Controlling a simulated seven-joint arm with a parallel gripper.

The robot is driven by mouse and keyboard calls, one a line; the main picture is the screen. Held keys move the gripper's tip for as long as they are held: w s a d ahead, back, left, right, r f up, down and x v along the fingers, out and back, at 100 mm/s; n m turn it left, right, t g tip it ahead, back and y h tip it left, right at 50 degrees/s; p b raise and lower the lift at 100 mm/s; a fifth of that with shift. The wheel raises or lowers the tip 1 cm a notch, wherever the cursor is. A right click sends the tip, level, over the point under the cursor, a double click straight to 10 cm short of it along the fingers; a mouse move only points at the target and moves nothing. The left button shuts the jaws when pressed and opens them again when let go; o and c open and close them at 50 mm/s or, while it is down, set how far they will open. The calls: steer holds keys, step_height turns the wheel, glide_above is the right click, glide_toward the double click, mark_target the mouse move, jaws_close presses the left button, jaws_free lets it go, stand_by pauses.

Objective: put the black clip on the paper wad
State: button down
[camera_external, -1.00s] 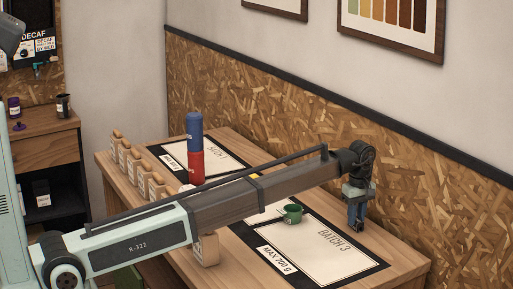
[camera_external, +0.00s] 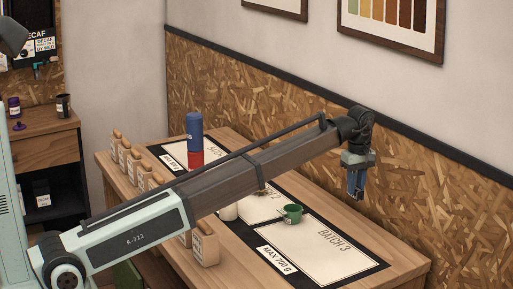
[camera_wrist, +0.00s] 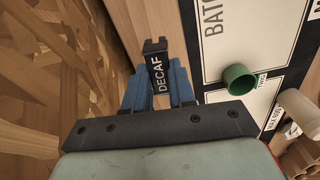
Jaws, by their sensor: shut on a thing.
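My gripper (camera_external: 356,192) is raised above the right end of the table, beside the chipboard wall. In the wrist view its blue fingers (camera_wrist: 160,90) are shut on the black clip (camera_wrist: 158,70), which has white DECAF lettering. The clip is hard to make out between the fingers in the external view. I cannot pick out the paper wad for certain. A pale rounded thing (camera_external: 229,212) shows partly behind my arm in the external view, and a pale cylinder-like thing (camera_wrist: 300,106) shows at the right of the wrist view; either may be it.
A green cup (camera_external: 292,213) stands on the table by the BATCH 3 sheet (camera_external: 325,245). A blue and red cylinder stack (camera_external: 194,135) stands farther back. Several brown bags (camera_external: 205,245) line the table's left edge. My arm crosses over the table.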

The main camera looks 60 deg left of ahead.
steer(key=s+a+r+n, duration=0.15)
steer(key=s+a, duration=0.25)
steer(key=a, duration=0.8)
steer(key=s+a+r+n, duration=0.15)
steer(key=s+a, duration=0.25)
steer(key=a, duration=0.7)
steer(key=s+a+r+n, duration=0.15)
steer(key=s+a, duration=0.25)
steer(key=a, duration=0.8)
steer(key=s+a+r+n, duration=0.1)
steer(key=s+a, duration=0.4)
steer(key=s, duration=0.5)
steer(key=s+a+n, duration=0.1)
steer(key=s+a, duration=0.3)
steer(key=s, duration=0.5)
steer(key=s+d+f+m, duration=0.1)
steer(key=s+d+m, duration=0.2)
steer(key=s+m, duration=0.2)
steer(key=shift+d+f, duration=0.2)
steer(key=shift+d, duration=0.05)
steer(key=shift+f, duration=4.9)
steer(key=shift+f, duration=0.2)
